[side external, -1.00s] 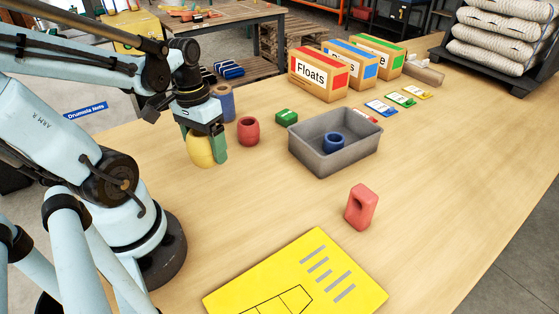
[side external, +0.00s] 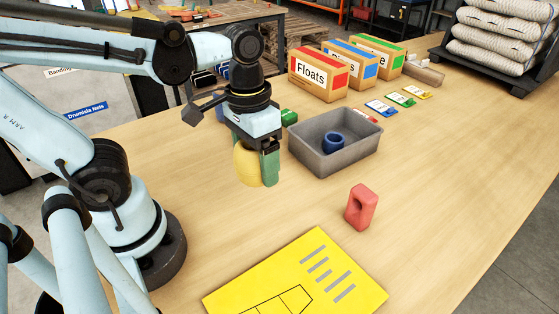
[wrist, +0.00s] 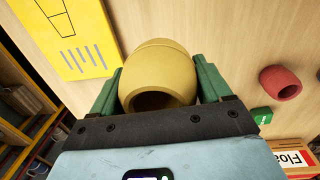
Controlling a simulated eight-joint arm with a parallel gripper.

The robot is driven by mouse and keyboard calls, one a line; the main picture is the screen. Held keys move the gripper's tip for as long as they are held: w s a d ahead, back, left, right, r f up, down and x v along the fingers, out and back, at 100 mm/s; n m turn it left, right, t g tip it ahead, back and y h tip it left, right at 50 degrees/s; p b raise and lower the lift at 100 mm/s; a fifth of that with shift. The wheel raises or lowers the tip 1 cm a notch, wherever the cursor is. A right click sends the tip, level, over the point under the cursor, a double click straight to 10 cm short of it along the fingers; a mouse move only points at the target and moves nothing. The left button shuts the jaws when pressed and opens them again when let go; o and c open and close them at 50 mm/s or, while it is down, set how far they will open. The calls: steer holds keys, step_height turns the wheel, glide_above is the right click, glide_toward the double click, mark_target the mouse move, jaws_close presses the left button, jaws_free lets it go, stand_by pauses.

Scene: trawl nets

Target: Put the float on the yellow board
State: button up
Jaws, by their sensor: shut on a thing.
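The float is a yellow, barrel-shaped piece with a hole through it (side external: 246,165). My gripper (side external: 258,168) is shut on it and holds it above the table, left of the grey bin. In the wrist view the float (wrist: 158,72) sits between the two green fingers, its open end toward the camera. The yellow board (side external: 300,275) lies flat at the near edge of the side view, with grey bars and a black outline on it. It also shows at the upper left of the wrist view (wrist: 75,35). Nothing rests on the board.
A red block with a hole (side external: 361,207) stands between bin and board. A red barrel piece (wrist: 280,82) and a green block (side external: 289,117) lie behind. The Floats box (side external: 318,76) and other boxes stand at the back.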

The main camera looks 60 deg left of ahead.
steer(key=d+m, duration=0.1)
steer(key=d, duration=0.2)
steer(key=d+m, duration=0.1)
steer(key=d, duration=0.2)
steer(key=d+m, duration=0.2)
steer(key=d, duration=0.2)
steer(key=shift+s+f, duration=0.2)
steer(key=m, duration=0.3)
glide_above(298, 301)
steer(key=f, duration=0.2)
steer(key=shift+a+f, duration=0.1)
steer(key=shift+f, duration=3.35)
steer(key=shift+w+f, duration=0.1)
steer(key=shift+f, duration=0.05)
steer(key=o, duration=1)
